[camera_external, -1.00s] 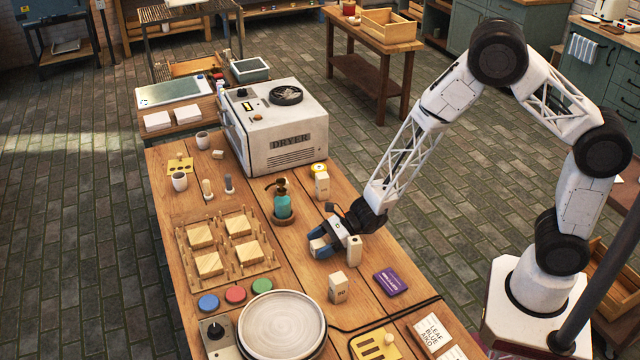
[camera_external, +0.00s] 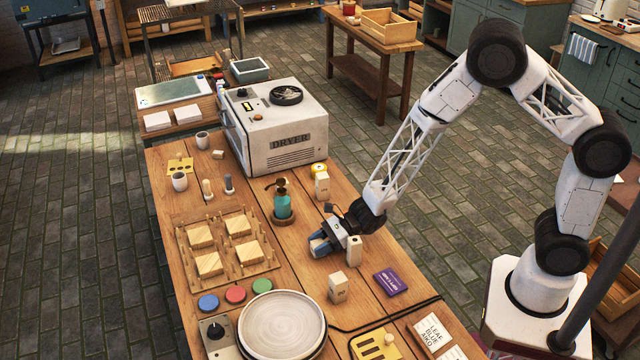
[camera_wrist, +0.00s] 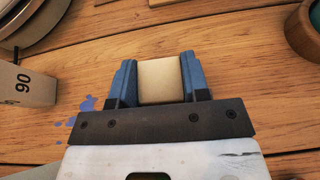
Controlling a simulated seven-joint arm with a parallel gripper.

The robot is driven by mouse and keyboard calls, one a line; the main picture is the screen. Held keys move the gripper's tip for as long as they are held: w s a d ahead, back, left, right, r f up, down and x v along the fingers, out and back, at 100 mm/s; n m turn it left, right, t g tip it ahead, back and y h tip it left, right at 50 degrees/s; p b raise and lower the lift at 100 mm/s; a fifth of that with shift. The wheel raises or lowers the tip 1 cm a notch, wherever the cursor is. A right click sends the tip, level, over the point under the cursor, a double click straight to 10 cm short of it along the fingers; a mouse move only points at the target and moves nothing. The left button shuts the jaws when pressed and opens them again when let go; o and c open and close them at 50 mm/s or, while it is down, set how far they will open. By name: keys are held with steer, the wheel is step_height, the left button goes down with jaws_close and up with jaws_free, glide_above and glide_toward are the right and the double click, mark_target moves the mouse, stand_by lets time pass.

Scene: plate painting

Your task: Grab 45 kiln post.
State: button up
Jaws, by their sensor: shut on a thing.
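My gripper (camera_external: 319,244) is low over the middle of the wooden table. In the wrist view my gripper (camera_wrist: 160,82) has its two blue fingers against both sides of a cream kiln post (camera_wrist: 160,79). No number shows on the held post, so I cannot read which one it is. In the external view it is mostly hidden by the fingers. A pale post (camera_external: 354,251) stands just right of my gripper. Another post (camera_external: 338,288), marked 90 in the wrist view (camera_wrist: 25,86), stands nearer the front. A further post (camera_external: 322,186) stands near the dryer.
A soap bottle (camera_external: 282,203) stands behind and left of my gripper. A round plate on a wheel (camera_external: 281,326) is at the front left. A purple box (camera_external: 390,283) lies to the right. A pegged board with wooden tiles (camera_external: 190,262) is at the left. The dryer (camera_external: 290,140) stands behind.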

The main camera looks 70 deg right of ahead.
mark_target(319, 243)
steer(key=shift+r, duration=0.1)
steer(key=shift+r, duration=4.9)
